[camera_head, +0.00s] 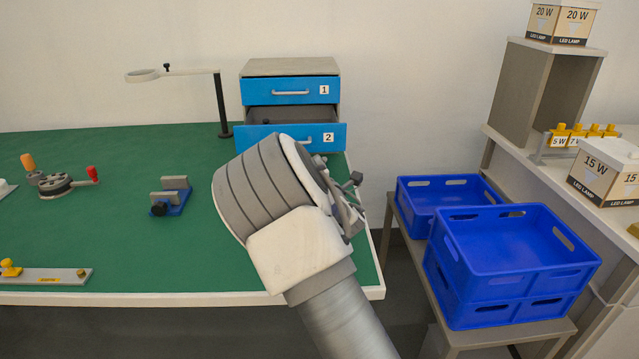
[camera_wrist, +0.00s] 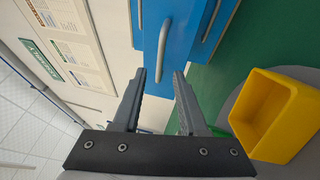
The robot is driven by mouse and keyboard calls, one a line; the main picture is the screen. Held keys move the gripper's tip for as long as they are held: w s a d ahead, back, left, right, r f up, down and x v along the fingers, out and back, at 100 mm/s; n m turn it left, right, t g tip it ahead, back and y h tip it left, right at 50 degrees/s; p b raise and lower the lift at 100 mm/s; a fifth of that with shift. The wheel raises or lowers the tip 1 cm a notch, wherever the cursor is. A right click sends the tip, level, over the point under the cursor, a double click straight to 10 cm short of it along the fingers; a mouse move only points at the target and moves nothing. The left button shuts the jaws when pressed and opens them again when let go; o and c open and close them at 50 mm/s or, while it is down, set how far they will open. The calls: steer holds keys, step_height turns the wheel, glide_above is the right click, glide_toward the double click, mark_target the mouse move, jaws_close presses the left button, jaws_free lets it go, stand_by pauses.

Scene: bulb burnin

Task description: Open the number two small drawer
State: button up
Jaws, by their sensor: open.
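A small cabinet (camera_head: 291,67) stands at the back of the green table with two blue drawer fronts. Drawer 1 (camera_head: 260,91) is shut. The number two drawer (camera_head: 333,131) below it stands out from the cabinet, with its dark interior showing. My gripper (camera_head: 355,192) is open, in front of and below drawer two. In the wrist view my gripper (camera_wrist: 160,77) has a bar handle (camera_wrist: 163,45) on a blue front in line between its open fingers. I cannot tell whether they touch.
A magnifier stand (camera_head: 222,105) is left of the cabinet, and a small vise (camera_head: 172,196) lies nearer. Blue crates (camera_head: 510,265) stand on a low bench right of the table. A yellow open box (camera_wrist: 270,115) shows at right in the wrist view. Posters hang on the wall.

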steer(key=p+v, duration=0.1)
steer(key=v, duration=1.1)
steer(key=shift+s+d, duration=0.2)
steer(key=shift+s, duration=0.15)
steer(key=s+d+r+m+g+h, duration=0.25)
steer(key=d+m+h, duration=0.2)
steer(key=m, duration=0.35)
steer(key=s+d+r+m+g+h, duration=0.1)
steer(key=s+d+m+g+h, duration=0.2)
steer(key=d+m, duration=0.35)
steer(key=s+a+r+m+g, duration=0.15)
steer(key=s+m+g, duration=0.3)
steer(key=s, duration=0.95)
steer(key=s+r+m+g, duration=0.25)
steer(key=s+m, duration=0.25)
steer(key=s, duration=0.9)
step_height(320, 180, up, 19)
steer(key=p, duration=2)
steer(key=shift+w+f+n, duration=0.15)
steer(key=shift+w+n, duration=0.15)
steer(key=shift+w, duration=0.15)
